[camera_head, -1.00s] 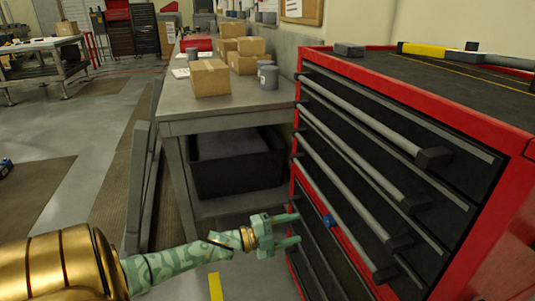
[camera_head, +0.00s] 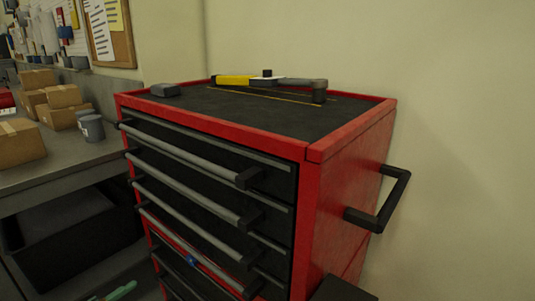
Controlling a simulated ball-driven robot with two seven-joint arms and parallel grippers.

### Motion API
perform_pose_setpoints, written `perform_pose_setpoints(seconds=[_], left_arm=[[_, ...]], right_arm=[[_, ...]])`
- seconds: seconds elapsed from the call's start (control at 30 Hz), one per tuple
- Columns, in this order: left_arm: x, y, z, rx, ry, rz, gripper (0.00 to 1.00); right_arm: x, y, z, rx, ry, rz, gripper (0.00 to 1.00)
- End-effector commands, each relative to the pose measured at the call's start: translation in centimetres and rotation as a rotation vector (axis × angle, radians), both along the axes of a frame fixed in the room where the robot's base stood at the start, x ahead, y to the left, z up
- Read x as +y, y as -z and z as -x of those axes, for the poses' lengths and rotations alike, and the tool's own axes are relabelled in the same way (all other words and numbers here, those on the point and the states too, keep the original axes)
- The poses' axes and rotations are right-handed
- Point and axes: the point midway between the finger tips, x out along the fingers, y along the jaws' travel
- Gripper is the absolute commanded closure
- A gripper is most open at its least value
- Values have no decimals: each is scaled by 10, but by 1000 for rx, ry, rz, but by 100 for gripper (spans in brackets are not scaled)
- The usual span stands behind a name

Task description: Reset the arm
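My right gripper is not in view.
The cabinet has several drawers with protruding grey handles (camera_head: 185,157) and a black side handle (camera_head: 380,205). A yellow-and-grey tool (camera_head: 270,82) lies on top. A workbench (camera_head: 70,165) with cardboard boxes (camera_head: 20,142) and a grey cup (camera_head: 92,128) stands left.

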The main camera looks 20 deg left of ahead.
Motion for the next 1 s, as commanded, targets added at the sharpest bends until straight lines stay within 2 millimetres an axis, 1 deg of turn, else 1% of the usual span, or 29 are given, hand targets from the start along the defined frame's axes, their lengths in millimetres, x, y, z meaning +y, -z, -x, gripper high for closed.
perform_pose_setpoints(seconds=[0.07, 0.13, 0.17, 0.2, 0.27, 0.3, 0.37, 0.4, 0.47, 0.5, 0.57, 0.6, 0.67, 0.7, 0.77, 0.8, 0.87, 0.9, 1.0], left_arm=[[1, 2, -1, 16, -7, 14, 44], [13, 13, -2, 78, -62, 31, 44], [23, 24, -2, 121, -105, 39, 44], [37, 44, 3, 188, -169, 55, 44], [54, 82, 18, 307, -285, 100, 44], [63, 109, 35, 396, -369, 136, 44], [68, 151, 69, 532, -491, 192, 44], [68, 178, 94, 619, -567, 226, 44], [61, 214, 136, 745, -668, 272, 44], [53, 235, 165, 828, -732, 297, 44], [36, 263, 211, 949, -816, 330, 44], [22, 278, 241, 1025, -865, 349, 44], [-3, 296, 288, 1139, -932, 371, 44], [-22, 305, 318, 1213, -970, 382, 44], [-52, 314, 362, 1317, -1016, 394, 44], [-72, 318, 388, 1381, -1037, 399, 44], [-103, 319, 423, 1461, -1054, 407, 44], [-122, 318, 441, 1504, -1055, 415, 44], [-164, 312, 471, 1575, -1046, 440, 44]], right_arm=[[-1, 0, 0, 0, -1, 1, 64], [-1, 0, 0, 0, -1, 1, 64], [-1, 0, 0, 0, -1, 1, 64], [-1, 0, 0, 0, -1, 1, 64], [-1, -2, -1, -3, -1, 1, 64], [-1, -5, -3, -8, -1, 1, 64], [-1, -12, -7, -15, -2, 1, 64], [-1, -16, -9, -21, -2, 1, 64], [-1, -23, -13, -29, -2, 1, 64], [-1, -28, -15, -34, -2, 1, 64], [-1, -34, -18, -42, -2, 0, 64], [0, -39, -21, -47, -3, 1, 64], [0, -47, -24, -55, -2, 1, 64], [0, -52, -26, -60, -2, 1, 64], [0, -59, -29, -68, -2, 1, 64], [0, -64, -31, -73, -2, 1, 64], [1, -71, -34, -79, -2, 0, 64], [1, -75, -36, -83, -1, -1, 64], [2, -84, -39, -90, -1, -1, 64]])
